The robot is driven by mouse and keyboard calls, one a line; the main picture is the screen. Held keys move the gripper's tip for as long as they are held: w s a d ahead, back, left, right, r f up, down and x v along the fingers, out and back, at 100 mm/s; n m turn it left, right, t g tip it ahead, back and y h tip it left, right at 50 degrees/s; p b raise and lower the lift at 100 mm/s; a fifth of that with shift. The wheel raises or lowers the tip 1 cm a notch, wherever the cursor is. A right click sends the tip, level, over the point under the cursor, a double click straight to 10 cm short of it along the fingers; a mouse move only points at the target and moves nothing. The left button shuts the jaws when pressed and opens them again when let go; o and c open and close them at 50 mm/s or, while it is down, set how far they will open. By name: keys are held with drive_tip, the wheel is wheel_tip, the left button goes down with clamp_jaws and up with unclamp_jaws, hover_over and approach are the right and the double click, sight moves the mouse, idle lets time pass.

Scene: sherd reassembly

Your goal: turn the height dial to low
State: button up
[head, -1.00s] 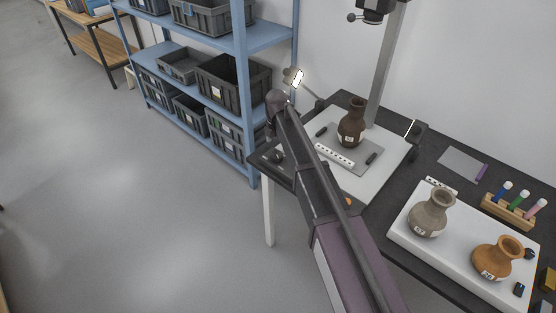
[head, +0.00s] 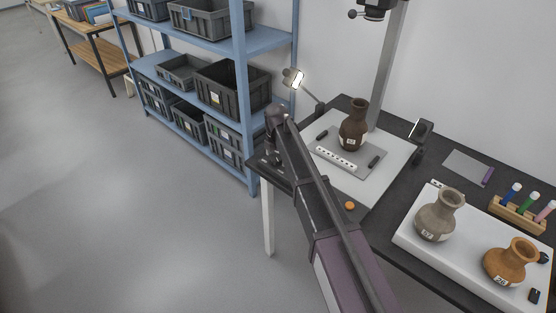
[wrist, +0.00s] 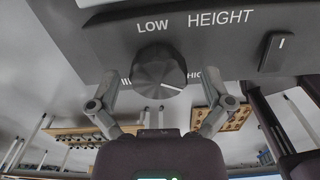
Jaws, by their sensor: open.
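The height dial (wrist: 158,70) is a dark, faceted round knob on a grey panel (wrist: 110,42) in the wrist view. The word LOW is printed above it and HEIGHT to the upper right. Another label to its right is partly covered. In the head view my gripper (head: 276,120) is at the left end of the black table, and the dial is not discernible there.
A small switch (wrist: 274,52) is right of the dial. On the table (head: 385,215) are a brown vase (head: 353,128), an orange disc (head: 350,206), a lamp (head: 293,79), a grey vase (head: 437,218) and an orange vase (head: 510,262). A blue shelf (head: 243,100) stands close behind my gripper.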

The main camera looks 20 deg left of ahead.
drive_tip(key=shift+c, duration=0.2)
drive_tip(key=c, duration=1.1)
drive_tip(key=shift+d, duration=0.25)
drive_tip(key=shift+a, duration=0.1)
drive_tip(key=shift+s+m, duration=0.1)
drive_tip(key=shift+m, duration=0.2)
